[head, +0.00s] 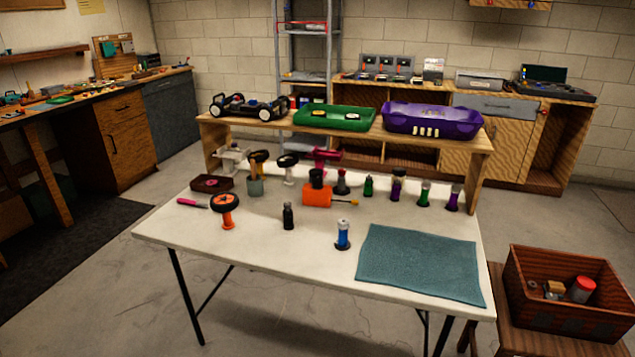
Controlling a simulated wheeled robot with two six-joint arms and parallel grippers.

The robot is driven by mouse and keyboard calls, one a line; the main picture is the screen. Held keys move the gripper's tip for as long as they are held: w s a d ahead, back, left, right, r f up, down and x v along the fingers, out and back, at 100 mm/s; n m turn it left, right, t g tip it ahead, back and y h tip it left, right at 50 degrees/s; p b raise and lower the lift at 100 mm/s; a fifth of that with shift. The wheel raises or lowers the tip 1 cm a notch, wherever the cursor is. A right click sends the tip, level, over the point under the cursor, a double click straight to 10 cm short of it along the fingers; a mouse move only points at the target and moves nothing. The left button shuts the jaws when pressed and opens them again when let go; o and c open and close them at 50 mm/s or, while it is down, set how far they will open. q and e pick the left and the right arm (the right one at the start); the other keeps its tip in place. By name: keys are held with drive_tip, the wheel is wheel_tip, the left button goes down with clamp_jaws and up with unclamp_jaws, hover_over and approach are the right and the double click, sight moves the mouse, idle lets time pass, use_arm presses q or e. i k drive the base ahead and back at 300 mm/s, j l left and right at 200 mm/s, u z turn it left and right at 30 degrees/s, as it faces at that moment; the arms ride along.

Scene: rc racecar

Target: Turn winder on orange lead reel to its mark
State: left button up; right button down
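Two orange things stand on the white table, and I cannot tell for sure which is the lead reel. One is an orange block (317,196) near the table's middle, with a dark round part on top and a thin rod with a yellow tip sticking out to the right. The other is an orange stand with a black-rimmed round head (225,207), at the left. The winder and its mark are too small to make out. Neither of my grippers is in view.
Dark, blue, green and purple bottles (288,216) stand around the table. A teal mat (419,264) covers its front right. A raised wooden shelf (360,133) at the back bears a car chassis, a green tray (335,119) and a purple car body (431,120). The front left is clear.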

sight(316, 181)
drive_tip(key=i+j+z, duration=0.1)
drive_tip(key=i, duration=0.35)
drive_tip(key=i+j+z, duration=0.15)
drive_tip(key=i+j, duration=0.15)
drive_tip(key=i, duration=0.15)
